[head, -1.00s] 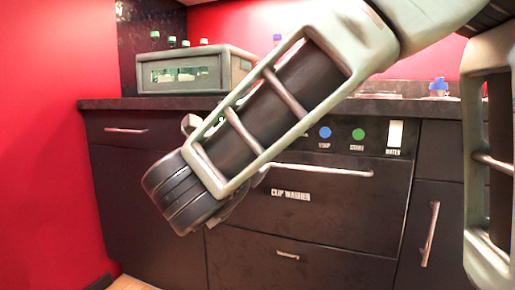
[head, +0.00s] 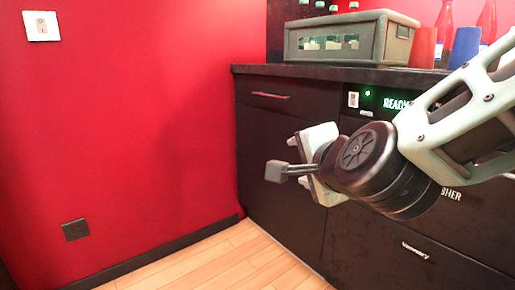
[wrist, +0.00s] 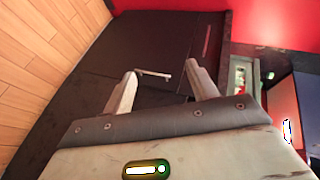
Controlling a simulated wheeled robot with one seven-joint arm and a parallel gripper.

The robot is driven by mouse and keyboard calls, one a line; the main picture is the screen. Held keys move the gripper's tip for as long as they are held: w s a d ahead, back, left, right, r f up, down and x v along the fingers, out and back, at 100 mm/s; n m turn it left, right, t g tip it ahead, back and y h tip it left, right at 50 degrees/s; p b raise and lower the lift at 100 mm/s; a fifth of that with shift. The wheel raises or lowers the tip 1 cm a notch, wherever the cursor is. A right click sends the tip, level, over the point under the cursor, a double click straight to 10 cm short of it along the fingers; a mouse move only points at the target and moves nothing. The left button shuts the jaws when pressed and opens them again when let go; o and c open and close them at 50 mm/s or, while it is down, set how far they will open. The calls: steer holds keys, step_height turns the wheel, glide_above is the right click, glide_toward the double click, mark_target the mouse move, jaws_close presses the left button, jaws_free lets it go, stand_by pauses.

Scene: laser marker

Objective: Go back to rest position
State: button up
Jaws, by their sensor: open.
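My gripper (wrist: 163,76) is open and empty, its two pale fingers apart in the wrist view. Beyond them lies a dark cabinet front with a metal handle (wrist: 154,73) that shows between the fingers. I cannot tell how far the handle is from them. In the head view, my arm reaches in from the right and my gripper (head: 312,165) is in front of the dark cabinets, below the counter edge. It appears to hold nothing there. My wrist and forearm hide part of the cup washer front.
A grey crate (head: 380,56) with green-capped bottles stands on the dark counter (head: 300,71). Blue (head: 464,47) and red (head: 422,48) cups stand right of it. A lit READY panel (head: 396,103) is below. A red wall (head: 150,120) bounds the left; wooden floor (head: 215,265) is clear.

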steer(key=s+f+n+g+p, duration=0.1)
steer(key=s+f+n+g, duration=0.4)
steer(key=s+n, duration=0.3)
steer(key=s+f+n+g+p, duration=0.1)
steer(key=s+f+n+g, duration=0.4)
steer(key=s+n, duration=0.35)
steer(key=s+d+f+n+g+h+p, duration=0.1)
steer(key=s+d+n+g+h, duration=0.25)
steer(key=s+d, duration=0.25)
step_height(320, 180, up, 38)
steer(key=p, duration=3.8)
steer(key=shift+s+f+n+y, duration=0.2)
steer(key=shift+n+y, duration=0.1)
steer(key=shift+y, duration=0.15)
